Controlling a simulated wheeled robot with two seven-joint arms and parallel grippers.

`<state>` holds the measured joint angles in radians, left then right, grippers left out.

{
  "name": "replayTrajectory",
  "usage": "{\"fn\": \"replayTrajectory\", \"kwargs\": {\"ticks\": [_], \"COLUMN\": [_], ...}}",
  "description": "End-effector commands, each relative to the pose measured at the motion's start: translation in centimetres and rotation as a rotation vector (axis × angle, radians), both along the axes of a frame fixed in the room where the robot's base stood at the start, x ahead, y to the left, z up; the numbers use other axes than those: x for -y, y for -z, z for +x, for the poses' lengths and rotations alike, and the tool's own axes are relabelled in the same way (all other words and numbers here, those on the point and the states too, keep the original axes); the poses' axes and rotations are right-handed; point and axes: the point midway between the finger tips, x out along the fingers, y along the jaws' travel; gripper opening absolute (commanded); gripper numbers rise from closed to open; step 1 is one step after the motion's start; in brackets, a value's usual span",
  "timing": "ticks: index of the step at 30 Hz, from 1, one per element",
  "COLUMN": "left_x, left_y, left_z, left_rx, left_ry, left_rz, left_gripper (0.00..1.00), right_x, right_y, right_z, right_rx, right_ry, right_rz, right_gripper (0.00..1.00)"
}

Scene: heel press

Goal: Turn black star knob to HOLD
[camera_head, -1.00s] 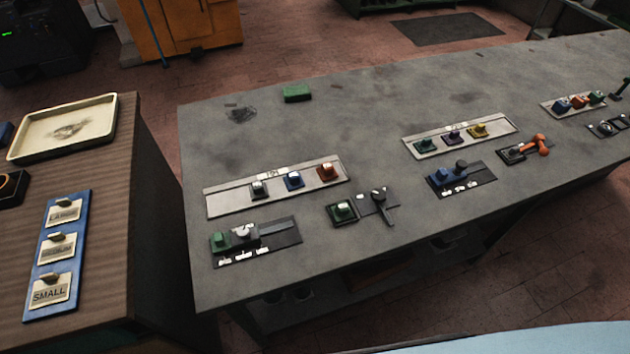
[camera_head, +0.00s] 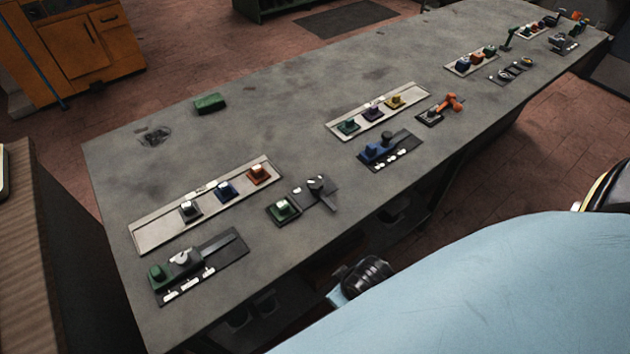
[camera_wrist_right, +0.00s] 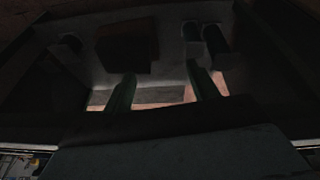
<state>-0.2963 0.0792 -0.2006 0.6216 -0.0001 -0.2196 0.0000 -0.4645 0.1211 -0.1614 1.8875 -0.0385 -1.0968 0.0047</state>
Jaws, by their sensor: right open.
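Dark knobs stand on several panels along the grey workbench (camera_head: 250,130) in the head view, too small to tell which is star-shaped. One dark knob (camera_head: 387,139) sits on a panel with a blue block and white labels. A dark knob with a lever (camera_head: 317,186) sits beside a green button block. A grey knob (camera_head: 181,257) is on the nearest left panel. No HOLD label is readable. My right gripper (camera_wrist_right: 160,74) shows in the wrist view with its fingers apart and nothing between them, facing a dim space. My left gripper is not in view.
Pale strips with coloured buttons (camera_head: 225,189) lie behind the panels. A green block (camera_head: 210,103) lies near the bench's back edge. An orange cabinet (camera_head: 85,50) stands at the back left. An orange-handled lever (camera_head: 450,103) is farther right. The bench's back half is mostly clear.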

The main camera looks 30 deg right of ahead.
Motion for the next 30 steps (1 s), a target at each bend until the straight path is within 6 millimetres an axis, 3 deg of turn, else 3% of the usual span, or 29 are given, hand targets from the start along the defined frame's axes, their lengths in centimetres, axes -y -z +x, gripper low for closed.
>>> {"fn": "replayTrajectory", "kwargs": {"ticks": [5, 9, 11, 14, 18, 21, 24, 27, 30], "left_x": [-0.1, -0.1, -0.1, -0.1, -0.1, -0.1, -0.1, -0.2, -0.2], "left_y": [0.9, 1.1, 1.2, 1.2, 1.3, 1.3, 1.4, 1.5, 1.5], "left_z": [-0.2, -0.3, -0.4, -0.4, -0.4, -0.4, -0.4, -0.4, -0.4], "left_rx": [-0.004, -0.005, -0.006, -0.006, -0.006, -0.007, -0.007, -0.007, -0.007], "left_ry": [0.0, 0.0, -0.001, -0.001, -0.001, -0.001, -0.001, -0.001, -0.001], "left_rz": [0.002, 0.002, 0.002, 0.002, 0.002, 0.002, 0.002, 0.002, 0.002], "left_gripper": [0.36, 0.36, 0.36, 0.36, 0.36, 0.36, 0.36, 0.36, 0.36], "right_x": [0.2, 0.2, -0.2, -1.6, -5.2, -9.1, -13.2, -16.7, -18.7], "right_y": [-6.8, -13.1, -15.5, -20.1, -27.4, -32.2, -35.2, -35.9, -34.4], "right_z": [4.4, 11.5, 14.1, 18.2, 22.5, 23.9, 23.5, 22.3, 20.8], "right_rx": [0.175, 0.483, 0.613, 0.844, 1.201, 1.459, 1.674, 1.818, 1.869], "right_ry": [-0.029, -0.115, -0.161, -0.265, -0.486, -0.72, -1.008, -1.346, -1.733], "right_rz": [-0.048, -0.15, -0.191, -0.263, -0.377, -0.465, -0.545, -0.621, -0.686], "right_gripper": [0.59, 0.59, 0.59, 0.59, 0.59, 0.59, 0.59, 0.59, 0.59]}}
